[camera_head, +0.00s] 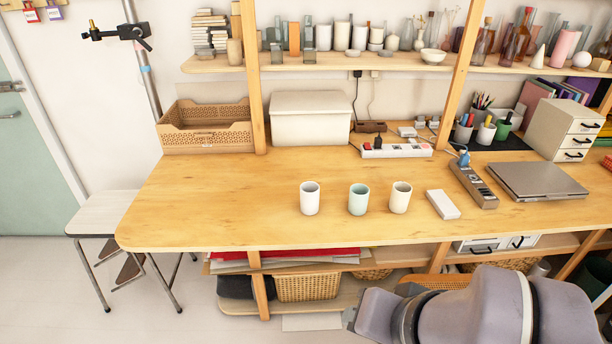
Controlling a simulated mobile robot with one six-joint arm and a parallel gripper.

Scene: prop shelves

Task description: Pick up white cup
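Three cups stand upright in a row near the front edge of the wooden table (200,215). The white cup (310,199) is the leftmost. A pale mint-green cup (358,200) stands in the middle, and a cream cup (400,198) stands to its right. The cups are apart from each other. My arm shows at the bottom right, below and in front of the table edge. My gripper's fingers cannot be made out, so I cannot see whether it is open or shut. Nothing covers the white cup.
A white box (441,204) lies right of the cups, beside a grey power strip (474,186) and a closed laptop (537,181). A lidded white bin (310,118) and a brown basket (205,130) stand at the back. Wooden posts rise from the table. The table's left part is clear.

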